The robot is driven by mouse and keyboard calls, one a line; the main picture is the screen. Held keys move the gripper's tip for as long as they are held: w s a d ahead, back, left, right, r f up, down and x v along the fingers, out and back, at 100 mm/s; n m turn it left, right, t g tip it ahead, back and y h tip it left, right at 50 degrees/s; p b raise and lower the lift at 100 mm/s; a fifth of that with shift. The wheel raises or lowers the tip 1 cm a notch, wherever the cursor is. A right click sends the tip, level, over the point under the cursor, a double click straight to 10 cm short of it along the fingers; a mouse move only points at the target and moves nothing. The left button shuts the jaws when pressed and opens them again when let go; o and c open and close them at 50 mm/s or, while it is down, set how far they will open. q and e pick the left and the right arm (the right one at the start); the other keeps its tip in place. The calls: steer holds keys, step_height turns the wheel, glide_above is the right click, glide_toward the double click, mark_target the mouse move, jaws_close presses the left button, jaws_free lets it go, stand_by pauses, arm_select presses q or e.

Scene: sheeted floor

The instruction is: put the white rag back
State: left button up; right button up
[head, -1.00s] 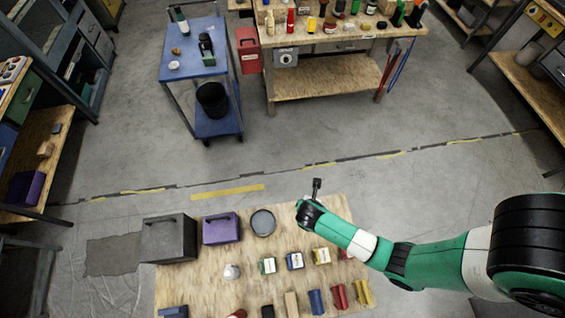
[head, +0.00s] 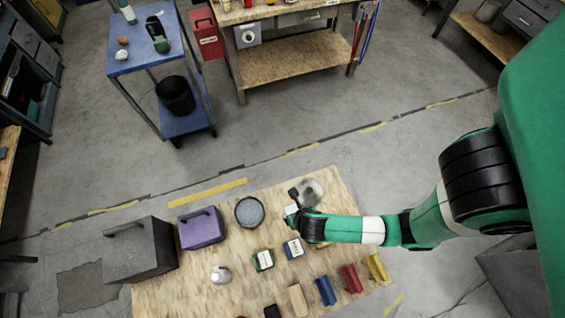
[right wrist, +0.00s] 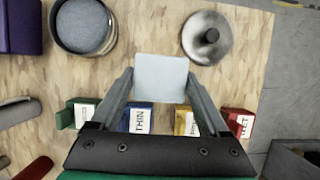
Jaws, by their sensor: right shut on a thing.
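My right gripper (head: 292,210) is over the far part of the plywood board. In the right wrist view its two fingers (right wrist: 160,78) are shut on a flat, pale square, which looks like the white rag (right wrist: 160,66). The rag covers part of the board below; its height above the board is hard to tell. A round grey pan (head: 249,212) stands to the left, with a grey-blue inside (right wrist: 84,25). A round steel lid (head: 314,191) with a dark knob lies just beyond the gripper, also in the right wrist view (right wrist: 208,37). My left gripper is not in view.
A purple box (head: 201,231) and dark grey toolbox (head: 140,252) stand left of the pan. Labelled small boxes (head: 263,260) and several coloured blocks (head: 325,291) fill the near board (head: 191,284). A small white object (head: 221,274) sits among them.

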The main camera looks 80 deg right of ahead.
steer(key=b, duration=0.3)
glide_toward(281, 199)
steer(key=shift+w+d+f, duration=0.1)
steer(key=shift+d+f, duration=0.4)
steer(key=shift+d, duration=0.05)
steer(key=shift+w+d+f, duration=0.25)
steer(key=shift+w, duration=0.05)
steer(key=shift+s+a+b+x, duration=0.1)
steer(key=shift+a+b+x, duration=0.1)
steer(key=shift+b+x, duration=0.6)
steer(key=shift+s+a+b+x, duration=0.15)
steer(key=shift+b+x, duration=0.3)
steer(key=shift+x, duration=0.7)
steer(key=shift+f, duration=0.25)
steer(key=o, duration=1.1)
steer(key=shift+c, duration=0.2)
